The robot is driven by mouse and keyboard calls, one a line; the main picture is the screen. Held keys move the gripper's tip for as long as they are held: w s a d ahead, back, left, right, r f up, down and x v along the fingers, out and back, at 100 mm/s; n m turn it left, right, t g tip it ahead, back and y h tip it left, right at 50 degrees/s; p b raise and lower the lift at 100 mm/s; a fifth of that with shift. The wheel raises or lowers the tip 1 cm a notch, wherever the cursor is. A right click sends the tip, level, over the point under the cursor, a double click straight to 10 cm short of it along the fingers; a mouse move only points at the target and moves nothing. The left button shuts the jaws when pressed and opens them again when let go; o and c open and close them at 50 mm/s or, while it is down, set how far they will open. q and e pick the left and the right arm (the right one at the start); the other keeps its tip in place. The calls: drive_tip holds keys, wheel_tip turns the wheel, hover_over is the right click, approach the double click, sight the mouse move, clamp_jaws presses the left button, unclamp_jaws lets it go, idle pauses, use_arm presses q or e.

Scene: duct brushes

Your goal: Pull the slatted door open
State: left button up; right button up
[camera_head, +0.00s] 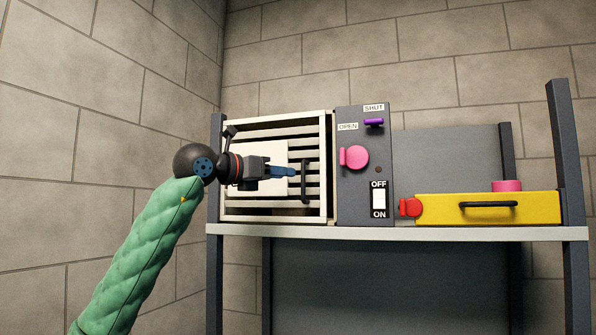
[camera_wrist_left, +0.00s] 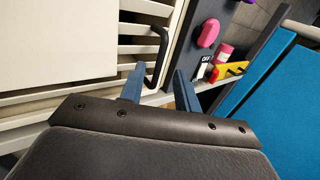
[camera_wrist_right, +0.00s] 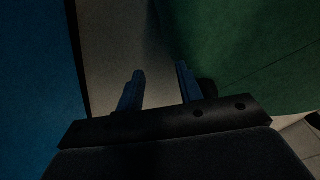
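The slatted door (camera_head: 275,212) is cream with horizontal slats, a plain pale panel in its middle and a black vertical bar handle (camera_head: 306,182) near its right edge. It looks shut or nearly so in the head view. My left gripper (camera_head: 292,172) is in front of the door, close to the left of the handle. In the left wrist view its blue fingers (camera_wrist_left: 160,88) are spread apart, with the handle (camera_wrist_left: 159,58) just beyond and between them. I cannot tell whether they touch it. My right gripper (camera_wrist_right: 160,88) is open and empty; the head view does not show it.
Right of the door is a grey panel (camera_head: 364,205) with a pink knob (camera_head: 355,158), a purple latch (camera_head: 374,122) and an OFF/ON switch (camera_head: 378,199). A yellow drawer (camera_head: 445,209) with a red knob (camera_head: 410,207) sits farther right on the shelf (camera_head: 400,233).

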sight(298, 174)
use_arm(q)
drive_tip(key=shift+p+x, duration=1.7)
drive_tip(key=shift+x, duration=1.1)
clamp_jaws()
